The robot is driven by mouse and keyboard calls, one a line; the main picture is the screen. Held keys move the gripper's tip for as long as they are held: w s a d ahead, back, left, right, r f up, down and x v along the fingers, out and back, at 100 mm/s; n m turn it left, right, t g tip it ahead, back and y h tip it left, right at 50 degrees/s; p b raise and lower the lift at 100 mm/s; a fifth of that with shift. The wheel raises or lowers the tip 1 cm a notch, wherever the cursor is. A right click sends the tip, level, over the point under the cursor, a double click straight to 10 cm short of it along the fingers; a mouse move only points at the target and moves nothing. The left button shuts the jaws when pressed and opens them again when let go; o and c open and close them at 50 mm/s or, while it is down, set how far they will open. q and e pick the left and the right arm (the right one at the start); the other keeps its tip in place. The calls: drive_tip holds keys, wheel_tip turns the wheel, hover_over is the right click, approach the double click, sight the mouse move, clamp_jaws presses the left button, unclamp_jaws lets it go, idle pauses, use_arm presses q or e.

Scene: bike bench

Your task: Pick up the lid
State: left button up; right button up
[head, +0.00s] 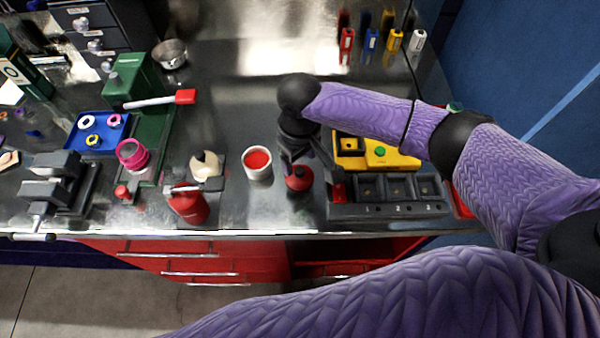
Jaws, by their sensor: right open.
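A small round red piece (299,179), which looks like the lid, lies on the metal bench near its front edge. My right gripper (292,160) points down right over it, open, and its fingers partly cover it. Whether the fingers touch it, I cannot tell. A white cup with a red inside or contents (257,163) stands upright just left of the gripper. My left gripper is not in view.
A dark tray with compartments (388,208) and a yellow box (400,160) sit close on the right. A red container (188,204) and a cream rounded object (206,166) stand left. Bench behind the cup is clear.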

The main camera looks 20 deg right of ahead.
sight(300, 169)
wheel_tip(300, 169, down, 3)
drive_tip(key=shift+f+b, duration=0.2)
drive_tip(key=shift+b, duration=0.15)
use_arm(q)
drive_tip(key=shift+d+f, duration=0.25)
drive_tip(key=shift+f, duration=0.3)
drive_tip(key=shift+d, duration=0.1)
use_arm(e)
drive_tip(key=shift+c, duration=0.2)
clamp_jaws()
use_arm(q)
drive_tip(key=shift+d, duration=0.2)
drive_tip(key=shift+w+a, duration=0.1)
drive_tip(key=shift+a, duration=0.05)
use_arm(e)
drive_tip(key=shift+r, duration=0.15)
